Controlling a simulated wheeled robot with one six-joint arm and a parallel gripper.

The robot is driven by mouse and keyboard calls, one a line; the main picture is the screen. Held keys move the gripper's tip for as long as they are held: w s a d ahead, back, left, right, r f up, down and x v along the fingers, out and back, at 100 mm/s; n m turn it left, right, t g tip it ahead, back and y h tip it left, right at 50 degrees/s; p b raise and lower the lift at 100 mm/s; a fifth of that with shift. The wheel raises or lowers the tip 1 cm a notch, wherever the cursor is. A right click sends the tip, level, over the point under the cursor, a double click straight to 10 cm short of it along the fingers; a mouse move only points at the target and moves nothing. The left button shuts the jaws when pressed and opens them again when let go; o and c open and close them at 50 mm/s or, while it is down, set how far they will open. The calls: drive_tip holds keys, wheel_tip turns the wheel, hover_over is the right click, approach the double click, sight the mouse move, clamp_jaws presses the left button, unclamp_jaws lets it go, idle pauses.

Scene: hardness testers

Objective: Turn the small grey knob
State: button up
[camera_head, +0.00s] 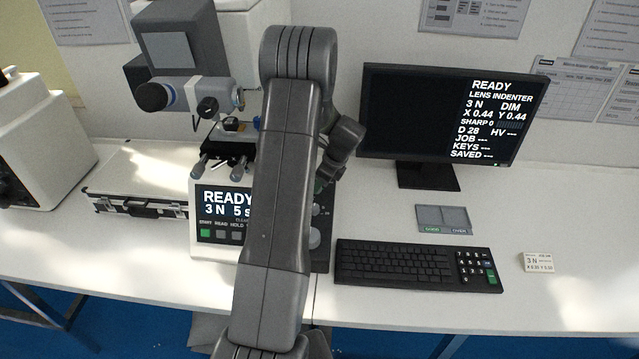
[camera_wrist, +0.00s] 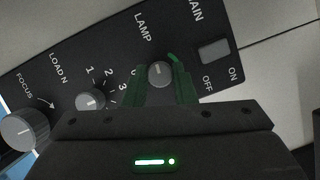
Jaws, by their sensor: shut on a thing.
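In the wrist view a small grey knob (camera_wrist: 160,73) with a pointer mark sits under the label LAMP on the dark side panel (camera_wrist: 60,95) of the tester. My gripper (camera_wrist: 158,76) is shut on this knob, with one green finger on each side of it. In the head view my arm covers the middle of the tester (camera_head: 210,250), and the lamp knob and fingertips cannot be made out there. The tester's screen reads READY, 3 N.
On the same panel are a grey LOAD N knob (camera_wrist: 91,101) with numbers, a larger FOCUS knob (camera_wrist: 24,132) and a MAIN switch (camera_wrist: 214,51). A monitor (camera_head: 400,115), keyboard (camera_head: 400,264) and small tray (camera_head: 443,218) stand right of the arm.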

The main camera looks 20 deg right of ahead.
drive_tip(key=shift+m, duration=0.4)
drive_tip(key=o, duration=1)
drive_tip(key=shift+r, duration=0.1)
drive_tip(key=b+v, duration=0.2)
drive_tip(key=v, duration=1.1)
drive_tip(key=shift+s+r, duration=0.25)
drive_tip(key=shift+s, duration=0.05)
